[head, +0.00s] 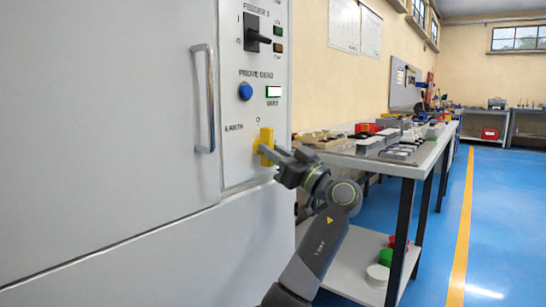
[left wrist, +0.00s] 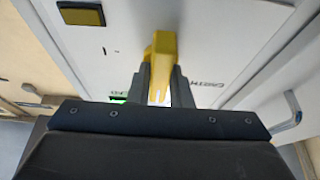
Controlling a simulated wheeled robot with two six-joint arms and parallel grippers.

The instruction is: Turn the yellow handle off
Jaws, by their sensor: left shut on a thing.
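The yellow handle (head: 263,146) is on the cabinet's control panel, beside the EARTH label and below an O mark. In the head view it points roughly upright. My left gripper (head: 271,153) reaches it from the right and is shut on it. In the left wrist view the yellow handle (left wrist: 163,58) stands between the two dark fingers (left wrist: 158,85), which touch its sides. The fingers hide part of the handle. My right gripper is in neither view.
A metal door handle (head: 208,98) sticks out to the left. A workbench (head: 405,166) with parts stands close on the right. Blue floor (head: 506,215) is clear beyond.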

